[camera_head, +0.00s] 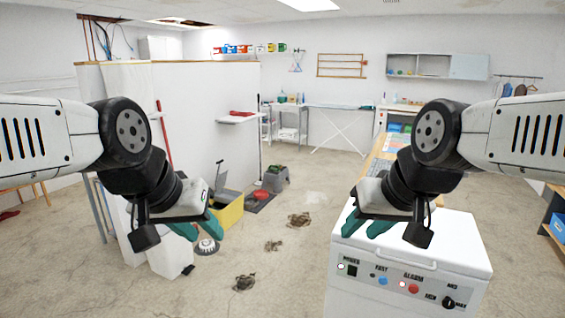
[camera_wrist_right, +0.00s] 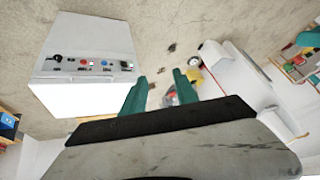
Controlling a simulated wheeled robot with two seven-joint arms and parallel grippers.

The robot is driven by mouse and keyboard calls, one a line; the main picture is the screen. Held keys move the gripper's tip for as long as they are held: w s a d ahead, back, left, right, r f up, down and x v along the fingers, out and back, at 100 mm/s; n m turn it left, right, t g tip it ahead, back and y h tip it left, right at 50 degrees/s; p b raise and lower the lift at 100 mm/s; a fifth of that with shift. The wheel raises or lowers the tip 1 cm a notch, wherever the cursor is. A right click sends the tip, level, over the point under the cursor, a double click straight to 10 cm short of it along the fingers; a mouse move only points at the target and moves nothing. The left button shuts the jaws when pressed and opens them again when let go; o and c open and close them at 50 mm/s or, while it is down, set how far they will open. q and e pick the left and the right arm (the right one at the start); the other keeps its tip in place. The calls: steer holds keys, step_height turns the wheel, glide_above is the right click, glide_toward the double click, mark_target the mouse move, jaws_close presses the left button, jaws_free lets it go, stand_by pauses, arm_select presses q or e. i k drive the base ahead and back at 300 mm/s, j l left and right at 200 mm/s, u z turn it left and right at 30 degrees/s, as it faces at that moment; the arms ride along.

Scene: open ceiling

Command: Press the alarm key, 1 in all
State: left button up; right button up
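The white machine (camera_head: 412,248) stands at the front right. Its front panel has a red alarm key (camera_head: 413,288) under the ALARM label, with a blue key (camera_head: 382,281) to its left and a black knob (camera_head: 448,302) to its right. In the right wrist view the red alarm key (camera_wrist_right: 84,62) shows on the panel. My right gripper (camera_head: 364,226) is open and empty, above the back left of the machine and apart from the panel. It also shows in the right wrist view (camera_wrist_right: 160,92). My left gripper (camera_head: 199,229) is open and empty, left of the machine.
A power switch (camera_head: 352,271) sits at the panel's left end. A yellow bin (camera_head: 229,212) and dark clumps (camera_head: 244,283) are on the floor to the left. A wooden-topped table (camera_head: 383,150) stands behind the machine. The floor left of the machine is mostly clear.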

mark_target(412, 288)
steer(key=z, duration=1.1)
